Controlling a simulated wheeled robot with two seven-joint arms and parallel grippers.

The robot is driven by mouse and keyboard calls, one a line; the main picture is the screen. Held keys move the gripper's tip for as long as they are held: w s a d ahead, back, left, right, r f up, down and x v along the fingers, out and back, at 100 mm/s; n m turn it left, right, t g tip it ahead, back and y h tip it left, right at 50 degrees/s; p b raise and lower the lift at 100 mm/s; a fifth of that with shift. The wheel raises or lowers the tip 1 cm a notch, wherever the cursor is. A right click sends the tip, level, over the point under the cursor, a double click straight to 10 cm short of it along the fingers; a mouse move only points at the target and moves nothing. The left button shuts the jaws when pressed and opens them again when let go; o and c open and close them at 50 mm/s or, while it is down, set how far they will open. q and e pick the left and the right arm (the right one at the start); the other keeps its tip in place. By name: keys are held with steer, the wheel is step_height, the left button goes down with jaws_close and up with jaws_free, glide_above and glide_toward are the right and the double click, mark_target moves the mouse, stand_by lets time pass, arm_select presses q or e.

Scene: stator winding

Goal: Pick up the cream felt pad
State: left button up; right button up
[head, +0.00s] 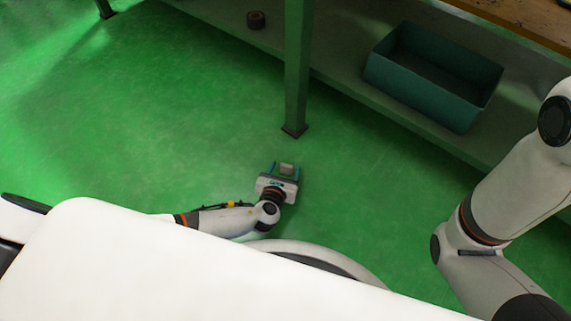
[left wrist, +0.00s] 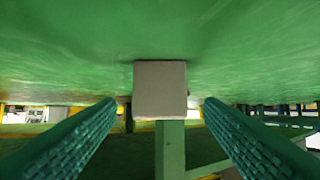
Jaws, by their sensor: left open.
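The cream felt pad (head: 287,168) is a small pale block on the green floor near the foot of the table leg. It also shows in the left wrist view (left wrist: 160,88), centred between and beyond the two fingers. My left gripper (head: 284,173) is low over the floor with its teal fingers open, one on each side of the pad's line. In the left wrist view, a gap shows between the pad and each finger. How far the pad reaches in between the fingertips I cannot tell. My right gripper is out of view; only part of that arm shows at the right.
A green table leg (head: 297,75) stands just beyond the pad. A wooden tabletop (head: 530,20) is at the upper right. The floor to the left is clear.

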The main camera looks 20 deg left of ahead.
arm_select(q)
steer(key=c, duration=1.1)
steer(key=shift+r, duration=0.15)
